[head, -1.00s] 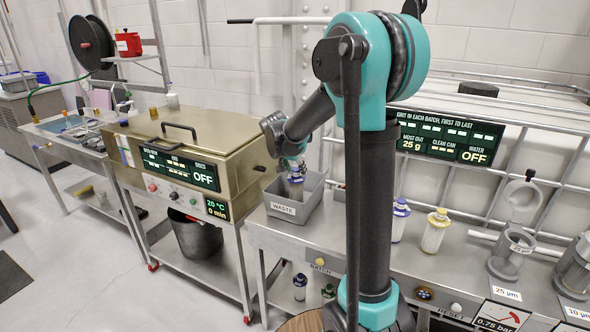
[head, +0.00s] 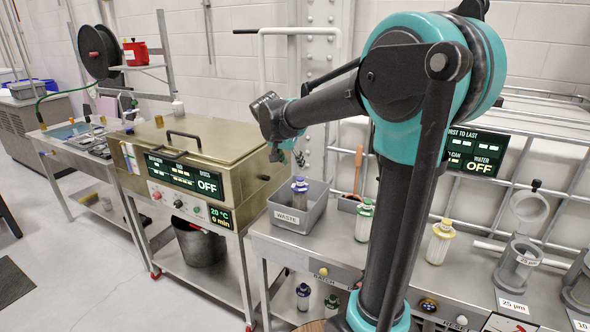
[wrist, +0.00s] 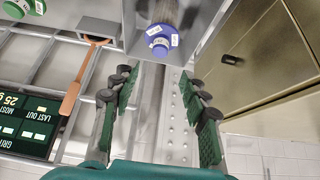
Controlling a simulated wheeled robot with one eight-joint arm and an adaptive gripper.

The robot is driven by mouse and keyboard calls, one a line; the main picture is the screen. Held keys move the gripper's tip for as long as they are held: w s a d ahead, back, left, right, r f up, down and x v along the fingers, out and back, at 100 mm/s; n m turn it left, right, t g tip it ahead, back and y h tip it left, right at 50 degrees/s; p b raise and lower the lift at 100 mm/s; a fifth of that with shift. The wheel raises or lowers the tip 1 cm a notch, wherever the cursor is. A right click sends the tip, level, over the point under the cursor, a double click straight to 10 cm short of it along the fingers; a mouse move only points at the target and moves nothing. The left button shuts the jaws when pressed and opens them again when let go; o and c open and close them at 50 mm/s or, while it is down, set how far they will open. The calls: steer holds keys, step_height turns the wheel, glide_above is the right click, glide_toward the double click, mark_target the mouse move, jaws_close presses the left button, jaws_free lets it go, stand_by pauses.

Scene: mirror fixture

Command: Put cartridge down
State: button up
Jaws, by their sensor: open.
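A blue-capped cartridge (head: 299,193) stands in the grey bin labelled WASTE (head: 318,214), its cap showing above the rim. In the wrist view the same blue cap (wrist: 160,42) shows at the top, beyond the fingertips and apart from them. My gripper (wrist: 160,82) is open and empty, with its fingers spread wide. In the head view my gripper (head: 299,158) is above the bin and partly hidden by the wrist.
A green-capped cartridge (head: 364,220) stands right of the bin, and a yellow-capped one (head: 439,241) farther right. An orange-handled tool (head: 358,170) stands behind the bin. A gold-coloured tank (head: 205,165) reading OFF is to the left.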

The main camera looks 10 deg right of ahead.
steer(key=s+d+f+n+y, duration=0.2)
steer(key=s+d+f+n, duration=0.1)
steer(key=s+f, duration=0.7)
steer(key=s+d+f+n+g+y, duration=0.1)
steer(key=s+f+n, duration=0.3)
steer(key=s+f, duration=0.6)
steer(key=s+d, duration=0.1)
steer(key=s, duration=0.7)
steer(key=shift+d+y, duration=0.4)
